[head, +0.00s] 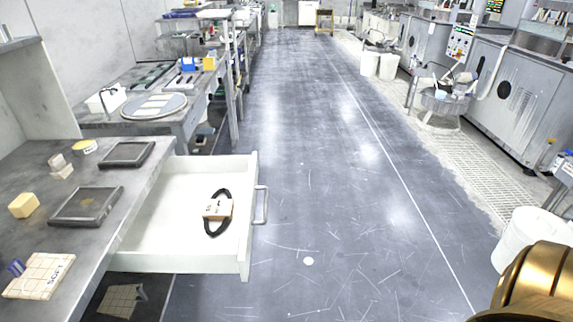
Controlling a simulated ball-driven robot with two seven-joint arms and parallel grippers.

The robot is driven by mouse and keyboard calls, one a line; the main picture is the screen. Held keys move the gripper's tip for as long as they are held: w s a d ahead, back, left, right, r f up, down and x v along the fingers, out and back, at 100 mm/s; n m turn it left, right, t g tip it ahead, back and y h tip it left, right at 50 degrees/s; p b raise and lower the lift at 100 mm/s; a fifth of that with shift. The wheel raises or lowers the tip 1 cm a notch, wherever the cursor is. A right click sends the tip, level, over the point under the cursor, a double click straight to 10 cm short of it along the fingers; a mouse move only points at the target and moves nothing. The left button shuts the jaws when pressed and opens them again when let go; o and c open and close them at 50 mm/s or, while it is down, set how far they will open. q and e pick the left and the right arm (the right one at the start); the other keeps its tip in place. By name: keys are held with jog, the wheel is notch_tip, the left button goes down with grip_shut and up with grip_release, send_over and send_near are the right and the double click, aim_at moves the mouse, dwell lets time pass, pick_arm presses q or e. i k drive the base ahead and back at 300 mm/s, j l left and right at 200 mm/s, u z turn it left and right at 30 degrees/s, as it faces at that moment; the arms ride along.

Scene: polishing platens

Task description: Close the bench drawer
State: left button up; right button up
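The bench drawer (170,205) is white and stands pulled far out to the right from under the grey bench (120,200). Its front panel (247,225) faces the aisle, and a metal bar handle (262,205) sits on the outer side of that panel. Inside the drawer lie a black loop (223,231) and a light tan block or tag (214,209) with dark marks. Most of the drawer floor is bare. Neither of my grippers shows in the head view.
The bench top holds two dark flat trays (86,206) (127,154), a yellow block (23,205) and a tiled pad (40,275). The scratched floor (340,200) right of the drawer is clear. A white bin (525,240) stands at the right.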

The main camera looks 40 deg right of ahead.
aim_at(167, 234)
jog(key=i+l+z, duration=0.2)
jog(key=z, duration=0.15)
jog(key=i+l+z, duration=0.35)
jog(key=k+j, duration=0.05)
jog(key=k, duration=0.05)
